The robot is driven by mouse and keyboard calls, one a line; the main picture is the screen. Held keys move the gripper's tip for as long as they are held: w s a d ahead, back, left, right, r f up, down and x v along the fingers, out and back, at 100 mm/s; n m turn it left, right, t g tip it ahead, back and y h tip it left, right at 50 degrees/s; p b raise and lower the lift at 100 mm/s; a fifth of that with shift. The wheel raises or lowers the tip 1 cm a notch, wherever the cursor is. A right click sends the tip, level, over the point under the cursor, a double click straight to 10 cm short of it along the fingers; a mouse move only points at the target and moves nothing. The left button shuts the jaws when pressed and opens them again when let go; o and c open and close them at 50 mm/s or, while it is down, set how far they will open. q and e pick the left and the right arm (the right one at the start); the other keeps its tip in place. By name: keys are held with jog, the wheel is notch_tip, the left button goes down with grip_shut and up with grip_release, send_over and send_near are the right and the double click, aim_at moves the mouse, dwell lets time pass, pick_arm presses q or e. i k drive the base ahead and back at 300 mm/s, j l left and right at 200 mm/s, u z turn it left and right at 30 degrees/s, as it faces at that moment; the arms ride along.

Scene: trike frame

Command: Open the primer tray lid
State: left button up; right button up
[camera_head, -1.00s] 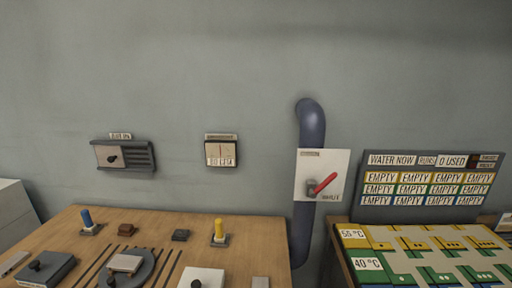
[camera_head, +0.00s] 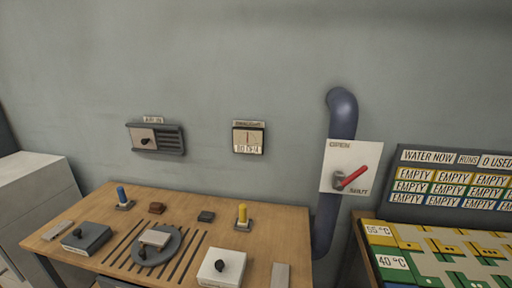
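No tray is labelled as the primer tray, so I cannot tell which box it is. A dark grey flat box (camera_head: 86,238) with a black knob on top sits at the left of the wooden table and looks closed. A white box (camera_head: 220,266) with a black knob stands near the front middle and also looks closed. A round grey plate (camera_head: 157,247) holds a small pale block (camera_head: 154,238) and a dark knob between slots in the table. Neither of my grippers is in view.
The wooden table (camera_head: 275,217) carries a blue peg (camera_head: 123,197), a yellow peg (camera_head: 242,214) and small dark blocks. A red lever (camera_head: 353,177) is on a wall plate by a blue pipe (camera_head: 342,112). A coloured board (camera_head: 433,258) stands right, a pale cabinet (camera_head: 35,198) left.

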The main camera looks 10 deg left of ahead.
aim_at(85, 235)
jog(key=u, duration=1.75)
